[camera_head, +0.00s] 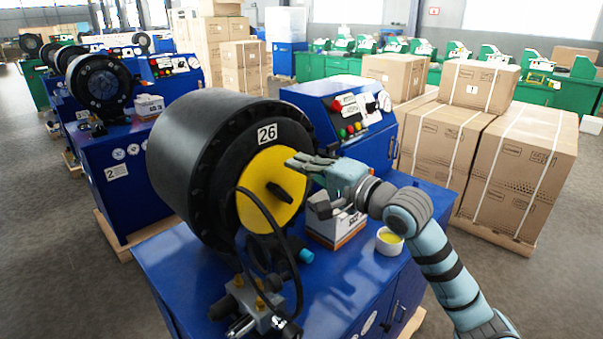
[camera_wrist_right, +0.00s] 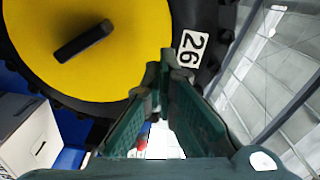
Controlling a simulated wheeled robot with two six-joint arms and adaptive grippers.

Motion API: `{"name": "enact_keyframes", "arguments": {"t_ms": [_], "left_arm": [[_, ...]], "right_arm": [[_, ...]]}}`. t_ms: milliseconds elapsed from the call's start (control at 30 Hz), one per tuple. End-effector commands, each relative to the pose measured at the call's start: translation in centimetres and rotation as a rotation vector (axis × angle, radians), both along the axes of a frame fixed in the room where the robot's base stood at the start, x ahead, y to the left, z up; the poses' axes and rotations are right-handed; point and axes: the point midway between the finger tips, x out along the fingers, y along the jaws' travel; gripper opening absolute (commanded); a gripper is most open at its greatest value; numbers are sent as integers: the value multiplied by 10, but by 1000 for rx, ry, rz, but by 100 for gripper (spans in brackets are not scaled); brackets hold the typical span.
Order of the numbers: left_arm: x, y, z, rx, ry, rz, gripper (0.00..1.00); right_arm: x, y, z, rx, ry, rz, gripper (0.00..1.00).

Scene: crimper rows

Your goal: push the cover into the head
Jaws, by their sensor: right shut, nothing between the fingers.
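The yellow round cover (camera_head: 268,190) with a black handle sits at the front of the black crimper head (camera_head: 185,150) marked 26. In the right wrist view the cover (camera_wrist_right: 60,35) fills the upper left, its handle slanting across it. My right gripper (camera_head: 292,162) is shut and empty, its fingertips at the cover's right edge in the head view. In the wrist view the fingertips (camera_wrist_right: 165,75) overlap the cover's edge near the 26 label; I cannot tell whether they touch. My left gripper is not in view.
The blue machine bench (camera_head: 195,262) carries a box (camera_head: 335,232), a small white cup of yellow stuff (camera_head: 389,241) and a valve block with a black hose (camera_head: 245,305). A control panel (camera_head: 350,115) stands behind. Stacked cartons (camera_head: 520,170) are at the right.

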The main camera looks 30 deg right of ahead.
Motion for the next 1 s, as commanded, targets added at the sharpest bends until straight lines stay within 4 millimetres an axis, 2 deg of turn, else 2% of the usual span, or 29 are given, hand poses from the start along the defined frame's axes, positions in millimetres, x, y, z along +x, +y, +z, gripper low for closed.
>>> {"name": "enact_keyframes", "arguments": {"t_ms": [67, 167, 267, 333, 367, 400, 433, 500, 633, 700, 800, 900, 1000], "left_arm": [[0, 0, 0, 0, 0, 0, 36], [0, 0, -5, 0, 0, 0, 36], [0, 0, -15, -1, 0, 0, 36], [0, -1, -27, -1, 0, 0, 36], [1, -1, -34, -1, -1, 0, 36], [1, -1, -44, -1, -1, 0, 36], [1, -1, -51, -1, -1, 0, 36], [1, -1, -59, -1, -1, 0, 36], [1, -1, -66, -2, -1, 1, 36], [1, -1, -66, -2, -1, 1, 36], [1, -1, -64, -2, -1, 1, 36], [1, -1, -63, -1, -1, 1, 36], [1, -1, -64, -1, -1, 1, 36]], "right_arm": [[0, 0, -2, 0, 2, 0, 0], [0, -1, -15, -5, 20, -2, 0], [-4, -10, -49, -36, 71, -16, 0], [-10, -20, -84, -85, 117, -35, 0], [-13, -26, -101, -138, 125, -42, 0], [-20, -35, -126, -286, 107, -43, 0], [-24, -41, -139, -445, 66, -34, 0], [-31, -46, -152, -780, -47, -2, 0], [-39, -46, -153, -1350, -299, 51, 0], [-41, -42, -144, -1615, -440, 59, 0], [-43, -36, -126, -1910, -615, 36, 0], [-44, -33, -118, -2101, -722, 12, 0], [-43, -32, -116, -2200, -765, -2, 0]]}}
